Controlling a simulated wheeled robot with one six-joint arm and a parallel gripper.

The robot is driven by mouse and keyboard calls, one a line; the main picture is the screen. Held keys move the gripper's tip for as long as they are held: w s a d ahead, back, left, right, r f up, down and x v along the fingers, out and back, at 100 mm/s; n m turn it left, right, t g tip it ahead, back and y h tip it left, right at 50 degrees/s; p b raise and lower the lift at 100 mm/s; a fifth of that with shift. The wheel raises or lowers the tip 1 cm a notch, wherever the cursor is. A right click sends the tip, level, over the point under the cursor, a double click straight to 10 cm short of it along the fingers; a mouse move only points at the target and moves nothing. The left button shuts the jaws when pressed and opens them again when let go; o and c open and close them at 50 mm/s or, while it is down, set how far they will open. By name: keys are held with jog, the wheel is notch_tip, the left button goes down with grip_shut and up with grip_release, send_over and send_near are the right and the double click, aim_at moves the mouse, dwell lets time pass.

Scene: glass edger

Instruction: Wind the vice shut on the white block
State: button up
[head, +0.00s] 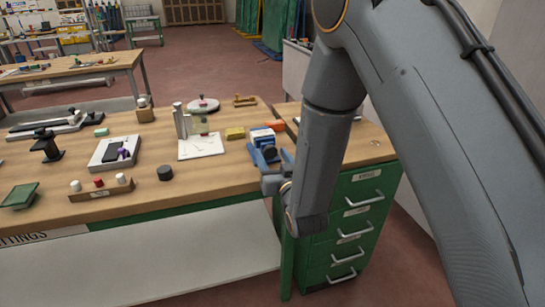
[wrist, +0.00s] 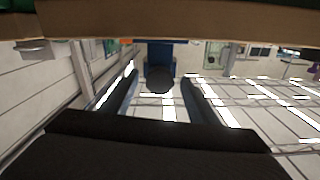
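The blue vice (head: 262,137) stands at the bench's front right edge, with a pale piece, probably the white block (head: 261,128), at its top. A dark round knob (head: 270,153) is on its near side. My gripper (head: 268,150) is at the vice, its blue fingers spread left and right of the knob. In the wrist view the vice (wrist: 160,52) and the knob (wrist: 160,80) lie straight ahead between the open fingers (wrist: 160,76). Gaps show between the fingers and the knob. The block cannot be made out in the wrist view, so its fit in the jaws is unclear.
A yellow block (head: 235,133) and an orange item (head: 275,125) lie close to the vice. A white plate with an upright fixture (head: 203,147) stands to the left. A black puck (head: 165,173) is near the front edge. Green drawers (head: 352,215) are at the right.

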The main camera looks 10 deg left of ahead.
jog(key=b+v, duration=0.2)
jog(key=v, duration=0.6)
jog(key=shift+w, duration=0.1)
jog(key=w+d+f+m+g+h, duration=0.1)
jog(key=d+f+g+h, duration=0.2)
jog(key=d, duration=0.6)
jog(key=d+f+m+g+h, duration=0.1)
jog(key=d+f+g+h, duration=0.2)
jog(key=d, duration=0.5)
jog(key=s+d+r+m+g+h, duration=0.2)
jog(key=s+d+g, duration=0.6)
jog(key=s+d, duration=0.8)
jog(key=shift+s+r+m+g+h, duration=0.4)
jog(key=shift+s+r+h, duration=0.15)
jog(key=shift+s, duration=0.4)
